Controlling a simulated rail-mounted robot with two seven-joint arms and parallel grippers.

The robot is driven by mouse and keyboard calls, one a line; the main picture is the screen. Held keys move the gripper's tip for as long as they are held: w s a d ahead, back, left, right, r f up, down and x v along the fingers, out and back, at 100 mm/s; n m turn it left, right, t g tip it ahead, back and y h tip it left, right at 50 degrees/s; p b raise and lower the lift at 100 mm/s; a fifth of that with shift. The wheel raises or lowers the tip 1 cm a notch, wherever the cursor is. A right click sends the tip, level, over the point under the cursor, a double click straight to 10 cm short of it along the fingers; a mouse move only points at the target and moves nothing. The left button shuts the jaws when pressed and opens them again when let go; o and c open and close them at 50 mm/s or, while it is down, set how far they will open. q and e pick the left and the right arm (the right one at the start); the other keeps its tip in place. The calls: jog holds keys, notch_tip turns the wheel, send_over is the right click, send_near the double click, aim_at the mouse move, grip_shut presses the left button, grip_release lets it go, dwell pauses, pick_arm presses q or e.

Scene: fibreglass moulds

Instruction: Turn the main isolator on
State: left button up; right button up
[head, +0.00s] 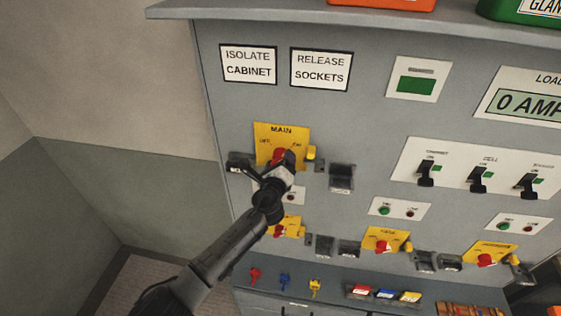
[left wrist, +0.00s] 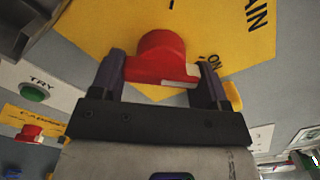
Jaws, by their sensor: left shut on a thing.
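The main isolator is a red rotary knob (head: 277,154) on a yellow plate (head: 296,132) marked MAIN, with OFF at the left and ON at the right. My left gripper (head: 279,164) is at the knob and hides part of it in the head view. In the left wrist view, the two dark fingers of this gripper (left wrist: 161,78) are shut on the red knob (left wrist: 161,52), one on each side. A white mark on the knob lies near the word ON; I cannot tell its exact angle. My right gripper is not in view.
A yellow piece (head: 310,153) sits just right of the main plate, with a dark bracket (head: 341,178) beyond. Three black switches are on a white panel (head: 470,150) at right. Several smaller red knobs and a shelf with coloured keys (head: 285,281) are below.

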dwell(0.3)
pick_arm(q)
jog(key=o, duration=0.7)
jog(key=shift+o, duration=1.1)
jog(key=s+a+b, duration=0.1)
jog(key=s+a, duration=0.1)
jog(key=s, duration=1.1)
jog(key=shift+s+a, duration=0.3)
jog(key=shift+a, duration=0.05)
